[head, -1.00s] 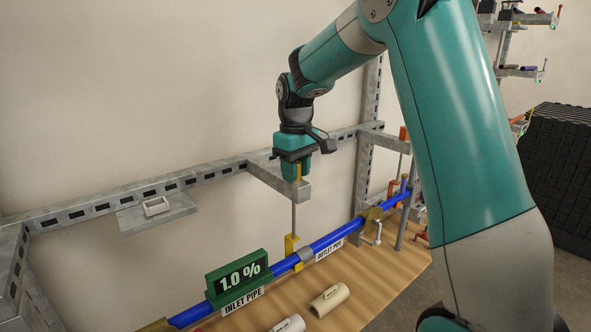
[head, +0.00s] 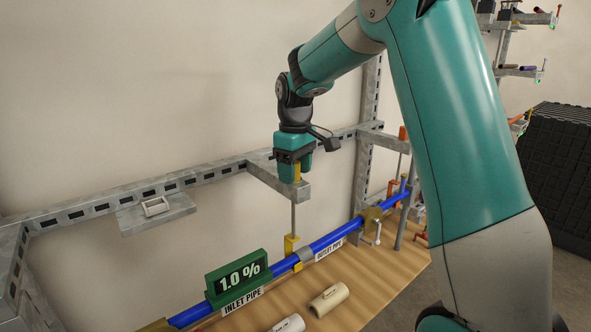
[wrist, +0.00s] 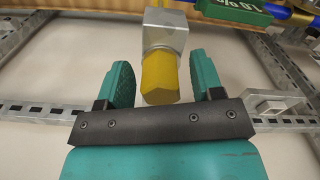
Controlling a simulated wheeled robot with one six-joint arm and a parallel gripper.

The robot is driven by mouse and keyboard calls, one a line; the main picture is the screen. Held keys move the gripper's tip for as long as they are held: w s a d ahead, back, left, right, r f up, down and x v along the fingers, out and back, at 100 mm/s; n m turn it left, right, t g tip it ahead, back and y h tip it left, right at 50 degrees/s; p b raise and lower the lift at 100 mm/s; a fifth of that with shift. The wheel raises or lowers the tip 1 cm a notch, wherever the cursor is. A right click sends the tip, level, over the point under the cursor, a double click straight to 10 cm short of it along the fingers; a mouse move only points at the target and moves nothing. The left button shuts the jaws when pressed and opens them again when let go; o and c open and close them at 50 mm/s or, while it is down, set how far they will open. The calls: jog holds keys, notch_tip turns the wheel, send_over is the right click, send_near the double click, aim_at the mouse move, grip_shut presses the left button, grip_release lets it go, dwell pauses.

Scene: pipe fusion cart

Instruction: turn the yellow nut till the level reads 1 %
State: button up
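The yellow nut (wrist: 160,78) sits at the end of a grey bracket arm (head: 285,184); in the head view only a little of the nut (head: 298,170) shows beside my gripper. My gripper (head: 293,172) points down over it. In the wrist view my gripper (wrist: 160,72) is open, with one finger on each side of the nut and a gap on both sides. The green level display (head: 238,277) reads 1.0 %. A thin rod (head: 293,217) runs down from the bracket to a yellow holder (head: 291,245) at the blue pipe.
Two short pale pipe pieces (head: 328,298) lie in front. A grey slotted rail (head: 110,202) runs along the wall behind.

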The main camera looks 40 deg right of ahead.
notch_tip(320, 180, up, 12)
jog(key=b, duration=0.3)
dwell(0.3)
dwell(1.2)
